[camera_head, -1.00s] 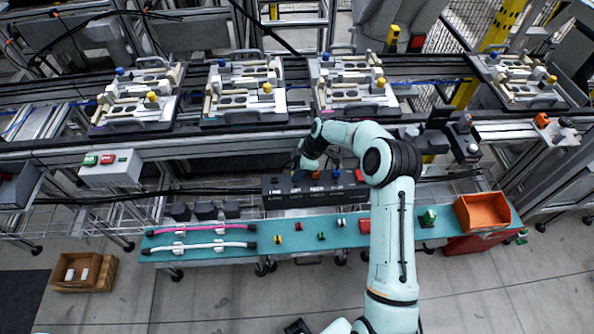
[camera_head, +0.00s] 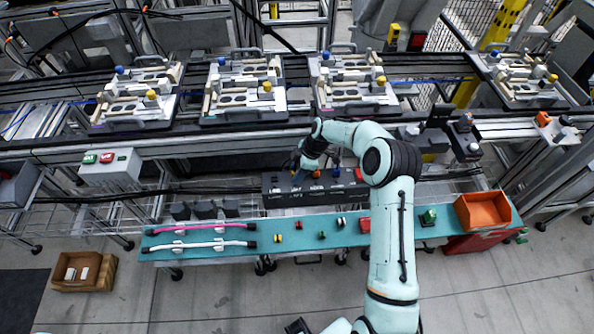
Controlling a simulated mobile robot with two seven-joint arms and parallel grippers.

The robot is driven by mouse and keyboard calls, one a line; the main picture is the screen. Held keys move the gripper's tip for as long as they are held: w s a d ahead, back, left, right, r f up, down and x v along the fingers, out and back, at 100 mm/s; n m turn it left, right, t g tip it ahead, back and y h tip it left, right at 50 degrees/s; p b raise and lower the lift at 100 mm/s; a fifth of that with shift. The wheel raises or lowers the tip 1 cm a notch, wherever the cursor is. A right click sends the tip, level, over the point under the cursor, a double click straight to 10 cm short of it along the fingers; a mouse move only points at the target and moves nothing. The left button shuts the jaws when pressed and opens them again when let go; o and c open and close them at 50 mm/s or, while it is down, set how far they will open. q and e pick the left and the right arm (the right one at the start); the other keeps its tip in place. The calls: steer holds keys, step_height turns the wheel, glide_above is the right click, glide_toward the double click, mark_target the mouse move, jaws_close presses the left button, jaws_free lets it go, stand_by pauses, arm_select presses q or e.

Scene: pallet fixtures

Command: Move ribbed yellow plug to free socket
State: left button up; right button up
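A long dark socket box (camera_head: 283,203) stands behind the teal bench, with white labels and a row of coloured plugs on its top. An orange plug (camera_head: 317,174) and a blue plug (camera_head: 335,172) show on it. My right gripper (camera_head: 299,177) is low over the left part of the box, left of the orange plug. A small yellow-orange patch shows at its fingers, too small to identify as the ribbed yellow plug. The fingers are too small and hidden to tell open from shut. The free socket cannot be made out. My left gripper is out of view.
The teal bench (camera_head: 200,262) in front holds pink and white tubes (camera_head: 205,227), small coloured parts and an orange bin (camera_head: 484,211). Pallet fixtures (camera_head: 245,92) stand on the conveyor behind. A red plug (camera_head: 359,174) sits at the box's right end, close to my arm.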

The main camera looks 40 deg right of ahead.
steer(key=v, duration=1.3)
steer(key=shift+r, duration=0.25)
